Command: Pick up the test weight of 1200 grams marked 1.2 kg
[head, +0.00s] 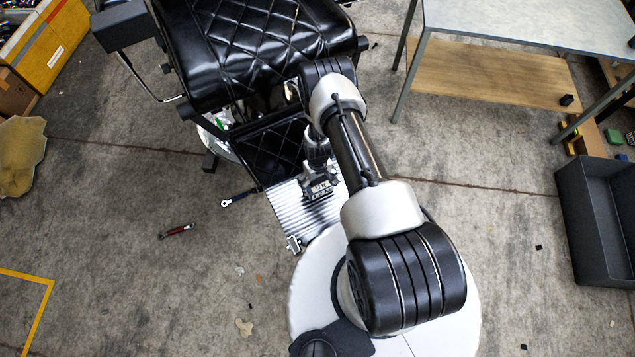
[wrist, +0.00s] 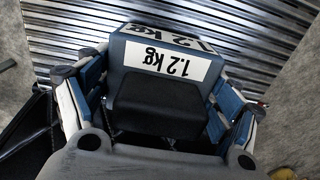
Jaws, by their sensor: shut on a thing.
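The test weight (wrist: 165,65) is a blue-grey block with white labels reading 1.2 kg, upside down in the wrist view. My gripper (wrist: 160,95) has its blue finger pads on both sides of the block and is shut on it. In the head view the weight (head: 320,188) is small, at the end of my arm, over the ribbed metal footrest (head: 292,212) of the barber chair. I cannot tell whether the weight still touches the footrest. Part of the block is hidden by my gripper.
The black quilted barber chair (head: 255,45) stands just behind the footrest. A wrench (head: 238,198) and a red-handled tool (head: 176,231) lie on the floor to the left. A metal table (head: 530,22) is at the upper right and a dark grey bin (head: 590,225) at the right. The floor between is mostly clear.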

